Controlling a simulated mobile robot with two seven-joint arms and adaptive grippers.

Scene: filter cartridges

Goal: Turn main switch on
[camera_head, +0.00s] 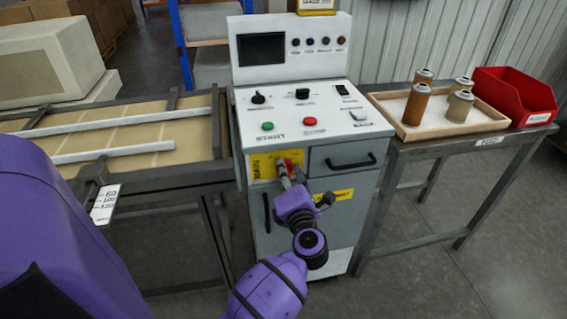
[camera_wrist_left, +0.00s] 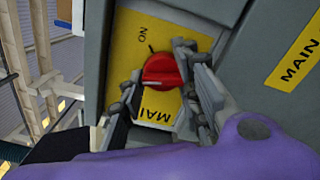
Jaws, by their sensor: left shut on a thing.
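The main switch is a red knob (camera_head: 295,158) on a yellow plate (camera_head: 262,168) lettered MAIN, on the front of the grey machine cabinet (camera_head: 345,202). My left gripper (camera_head: 289,174) reaches it from the front and hides part of it. In the left wrist view the red knob (camera_wrist_left: 163,72) sits between the two fingers of my left gripper (camera_wrist_left: 164,76), which is shut on it. The knob's exact angle is hard to tell. My right gripper is not in view.
A drawer with a black handle (camera_head: 350,161) is right of the switch. Green (camera_head: 267,126) and red (camera_head: 309,121) buttons are on the panel above. A conveyor (camera_head: 150,125) stands left; a table with a cartridge tray (camera_head: 421,130) and red bin (camera_head: 513,95) stands right.

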